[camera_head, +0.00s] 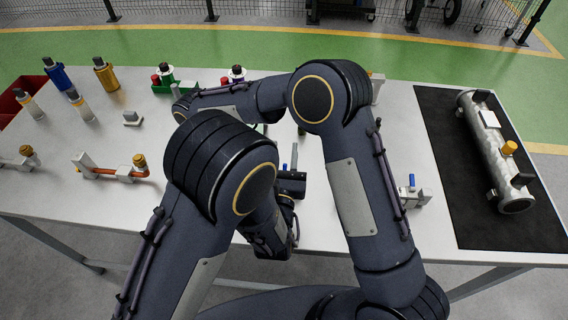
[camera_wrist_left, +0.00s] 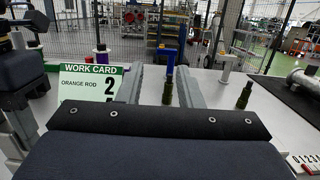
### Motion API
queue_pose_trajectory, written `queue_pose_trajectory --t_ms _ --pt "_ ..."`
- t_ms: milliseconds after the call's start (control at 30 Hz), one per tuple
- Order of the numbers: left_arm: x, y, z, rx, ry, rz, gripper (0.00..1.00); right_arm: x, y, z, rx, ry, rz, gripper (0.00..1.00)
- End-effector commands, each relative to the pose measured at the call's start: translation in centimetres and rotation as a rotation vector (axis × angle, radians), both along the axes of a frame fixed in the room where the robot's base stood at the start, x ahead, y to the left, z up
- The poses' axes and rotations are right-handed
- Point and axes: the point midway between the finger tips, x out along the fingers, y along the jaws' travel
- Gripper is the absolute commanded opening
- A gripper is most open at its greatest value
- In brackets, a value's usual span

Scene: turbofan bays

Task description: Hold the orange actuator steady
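No part can be told for certain as the orange actuator. The most orange part is a thin pipe with a gold cap on a grey bracket (camera_head: 115,172), on the left of the table in the head view. My left gripper (camera_head: 291,163) is over the middle of the table, partly hidden by my arm. In the left wrist view its two grey fingers (camera_wrist_left: 158,72) stand apart, with nothing seen gripped.
A work card (camera_wrist_left: 90,84) reads "ORANGE ROD 2". Blue (camera_head: 57,74) and gold (camera_head: 105,74) cylinders stand at the back left, near a red bin (camera_head: 12,112). A silver cylinder (camera_head: 492,150) lies on a black mat (camera_head: 440,130) at right. My crossed arms cover the table's middle.

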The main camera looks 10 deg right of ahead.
Motion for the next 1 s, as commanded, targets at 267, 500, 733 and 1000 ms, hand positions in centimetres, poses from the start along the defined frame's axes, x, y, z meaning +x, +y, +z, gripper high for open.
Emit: queue_pose_trajectory --t_ms 267,500,733,1000 --pt "0.0 0.0 1.4 0.002 0.002 0.0 0.33 0.0 0.1 0.1 0.002 -0.002 0.0 0.0" --pt "-0.1 0.1 1.3 0.002 0.011 0.004 0.33 0.0 0.1 0.1 0.003 -0.002 0.0 0.0" --pt "-3.4 1.7 -1.5 0.068 0.264 0.041 0.33 0.0 0.1 0.1 0.003 -0.002 0.001 0.0" --pt "-8.1 2.7 -3.9 0.161 0.498 0.003 0.33 0.0 0.1 0.1 0.002 -0.002 0.0 0.0"
